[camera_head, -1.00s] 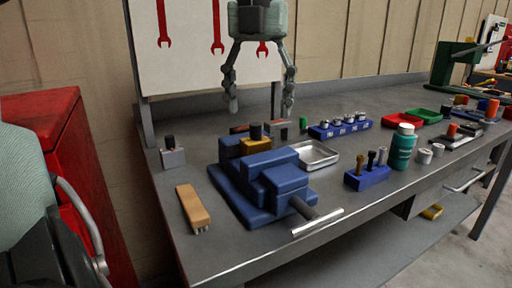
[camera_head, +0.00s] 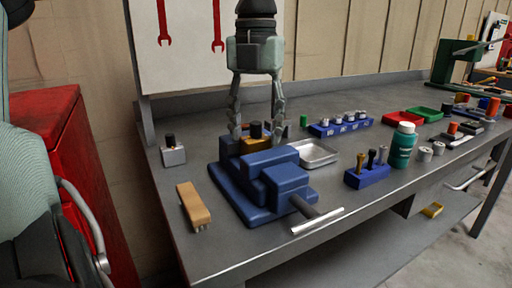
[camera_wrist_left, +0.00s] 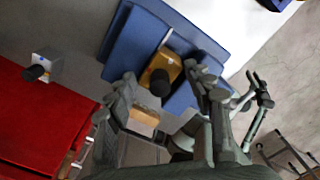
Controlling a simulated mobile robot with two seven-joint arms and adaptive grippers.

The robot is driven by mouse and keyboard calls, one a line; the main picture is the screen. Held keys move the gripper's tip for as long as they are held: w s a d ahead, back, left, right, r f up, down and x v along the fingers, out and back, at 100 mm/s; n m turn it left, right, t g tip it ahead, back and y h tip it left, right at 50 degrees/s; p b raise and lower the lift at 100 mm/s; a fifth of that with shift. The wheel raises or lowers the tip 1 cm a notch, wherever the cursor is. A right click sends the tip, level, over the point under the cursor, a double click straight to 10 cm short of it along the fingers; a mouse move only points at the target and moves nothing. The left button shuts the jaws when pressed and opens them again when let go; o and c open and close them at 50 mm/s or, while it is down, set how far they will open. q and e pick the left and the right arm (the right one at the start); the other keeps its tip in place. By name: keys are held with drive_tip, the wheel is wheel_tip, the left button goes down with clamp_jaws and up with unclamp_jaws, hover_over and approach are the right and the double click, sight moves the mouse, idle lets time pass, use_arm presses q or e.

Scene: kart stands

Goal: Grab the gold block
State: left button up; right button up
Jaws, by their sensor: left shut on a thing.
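The gold block (camera_head: 255,146) with a black knob on top sits in the blue vise (camera_head: 233,201), at its back jaw. My left gripper (camera_head: 257,136) has come down over it from above, with one finger at each side, and is shut on the block. In the left wrist view, the gold block (camera_wrist_left: 165,66) and its dark knob show between and beyond the fingers (camera_wrist_left: 165,92). The lower sides of the block are partly hidden by the vise. My right gripper is not in view.
A wooden brush (camera_head: 193,205) lies left of the vise, and a small grey block with a black knob (camera_head: 173,155) stands behind it. A metal tray (camera_head: 318,153), blue holders (camera_head: 368,178) and a green bottle (camera_head: 402,146) stand to the right. A red cabinet (camera_head: 60,125) is at left.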

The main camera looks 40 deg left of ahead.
use_arm(q)
drive_tip(key=c, duration=0.3)
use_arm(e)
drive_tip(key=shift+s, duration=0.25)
use_arm(q)
drive_tip(key=shift+r, duration=0.1)
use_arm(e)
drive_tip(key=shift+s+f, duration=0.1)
